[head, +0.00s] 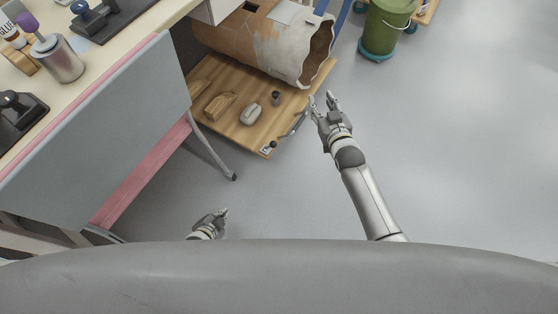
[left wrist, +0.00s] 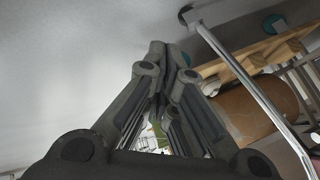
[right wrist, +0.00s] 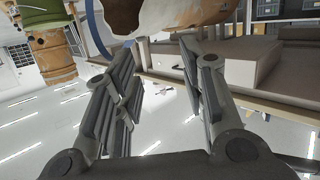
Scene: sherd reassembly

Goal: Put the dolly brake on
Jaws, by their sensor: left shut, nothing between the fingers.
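The wooden dolly (head: 228,108) stands on the floor beside the bench and carries a large broken brown-and-pale jar (head: 262,42). A thin grey bar with a dark end, which looks like the brake lever (head: 298,125), lies along the dolly's right edge. A small pale label (head: 266,150) is at the near corner. My right gripper (head: 322,98) is open and empty, just right of the dolly's edge and the bar; I see no contact. Its spread fingers show in the right wrist view (right wrist: 163,85). My left gripper (head: 222,213) is shut and empty, low over the floor, away from the dolly.
Loose pieces, including a tan sherd (head: 219,106) and a pale stone-like item (head: 251,113), lie on the dolly. The bench (head: 120,50) with its grey side panel (head: 110,120) and a leg (head: 215,155) is at left. A green bucket (head: 385,28) stands behind. The right floor is clear.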

